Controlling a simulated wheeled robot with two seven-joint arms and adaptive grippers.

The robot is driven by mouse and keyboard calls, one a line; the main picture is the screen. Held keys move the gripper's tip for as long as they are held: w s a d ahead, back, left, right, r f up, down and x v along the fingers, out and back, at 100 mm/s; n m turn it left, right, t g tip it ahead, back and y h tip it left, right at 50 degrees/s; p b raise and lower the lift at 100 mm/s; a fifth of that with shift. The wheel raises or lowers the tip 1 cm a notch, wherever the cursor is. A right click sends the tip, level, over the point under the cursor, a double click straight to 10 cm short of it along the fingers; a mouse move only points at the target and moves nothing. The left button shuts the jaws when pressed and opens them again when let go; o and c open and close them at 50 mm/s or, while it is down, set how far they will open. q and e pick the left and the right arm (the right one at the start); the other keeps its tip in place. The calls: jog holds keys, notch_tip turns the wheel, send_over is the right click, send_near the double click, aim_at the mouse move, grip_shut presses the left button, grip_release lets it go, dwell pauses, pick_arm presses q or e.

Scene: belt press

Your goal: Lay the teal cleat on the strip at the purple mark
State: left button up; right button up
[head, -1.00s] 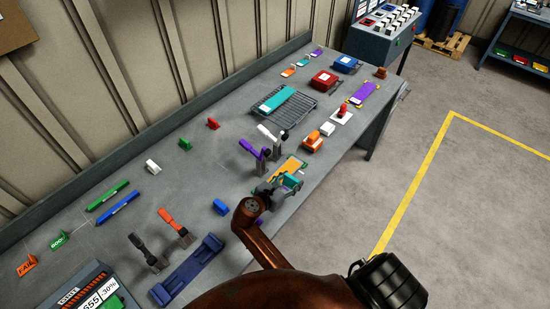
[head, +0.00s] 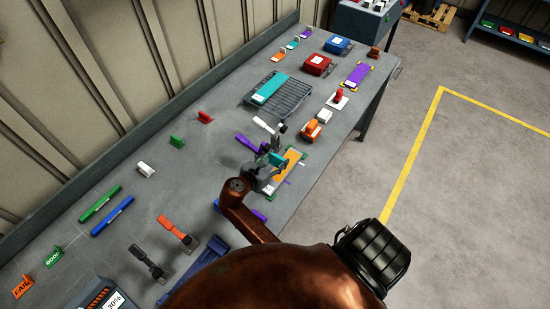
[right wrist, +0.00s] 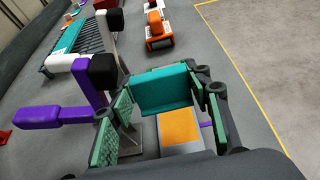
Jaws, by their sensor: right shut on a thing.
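My right gripper (head: 273,162) is shut on the teal cleat (right wrist: 162,90), with its green finger pads on either side of it. The cleat also shows as a small teal patch in the head view (head: 277,159). Below it in the right wrist view is the strip, with an orange face (right wrist: 180,128) and a pale part nearer the camera. The cleat appears above the strip; I cannot tell if they touch. A small purple mark (right wrist: 206,125) shows at the strip's right side. The strip also shows in the head view (head: 289,165), partly behind the gripper. My left gripper is out of view.
A purple-handled lever clamp (right wrist: 50,116) and a white-handled one (right wrist: 117,22) stand close left of the gripper. An orange block (head: 311,129) and a wire rack with a teal strip (head: 270,87) lie beyond. The table's right edge is near.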

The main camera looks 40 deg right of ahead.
jog(key=shift+s, duration=0.15)
jog(key=shift+r+p, duration=0.15)
jog(key=shift+p, duration=0.55)
jog(key=shift+a+f, duration=0.1)
jog(key=shift+f, duration=0.25)
jog(key=shift+f+b, duration=0.85)
jog(key=shift+f, duration=1.85)
jog(key=shift+f, duration=1.4)
jog(key=o, duration=1.3)
jog(key=shift+o, duration=0.2)
